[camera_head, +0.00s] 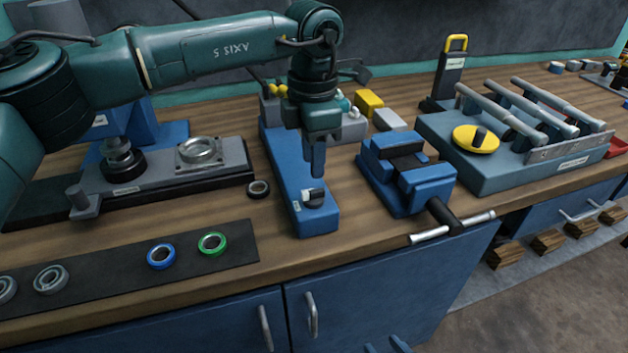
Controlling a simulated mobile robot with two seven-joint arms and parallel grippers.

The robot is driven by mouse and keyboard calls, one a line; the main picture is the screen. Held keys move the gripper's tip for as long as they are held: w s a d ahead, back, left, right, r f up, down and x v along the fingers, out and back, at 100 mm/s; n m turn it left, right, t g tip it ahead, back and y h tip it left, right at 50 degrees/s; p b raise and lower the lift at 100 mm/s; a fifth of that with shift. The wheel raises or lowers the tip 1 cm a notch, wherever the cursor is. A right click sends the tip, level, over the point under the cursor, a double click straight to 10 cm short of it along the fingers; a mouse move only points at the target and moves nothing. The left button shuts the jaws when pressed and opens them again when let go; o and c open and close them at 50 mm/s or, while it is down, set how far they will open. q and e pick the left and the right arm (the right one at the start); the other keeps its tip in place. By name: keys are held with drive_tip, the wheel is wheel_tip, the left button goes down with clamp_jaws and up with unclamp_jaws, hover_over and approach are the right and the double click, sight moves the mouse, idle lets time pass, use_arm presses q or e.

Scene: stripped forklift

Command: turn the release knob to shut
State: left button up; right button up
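A small black knob (313,199) with a pale mark, which looks like the release knob, sits on the near end of a long blue block (316,222). Its label is too small to read. My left gripper (317,176) points straight down just above and behind the knob, apart from it as far as I can see. Its blue fingers show as one narrow shape, so I cannot tell whether they are open or shut. Two blue tips at the bottom edge look like my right gripper (385,346), spread apart with nothing between them, far below the bench top.
A blue vise (408,180) with a bar handle stands right of the block. A dark mat (115,285) with several rings lies at front left.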

sight(313, 191)
use_arm(q)
wheel_tip(313, 191, down, 6)
drive_tip(key=shift+f, duration=0.2)
clamp_jaws()
idle(0.4)
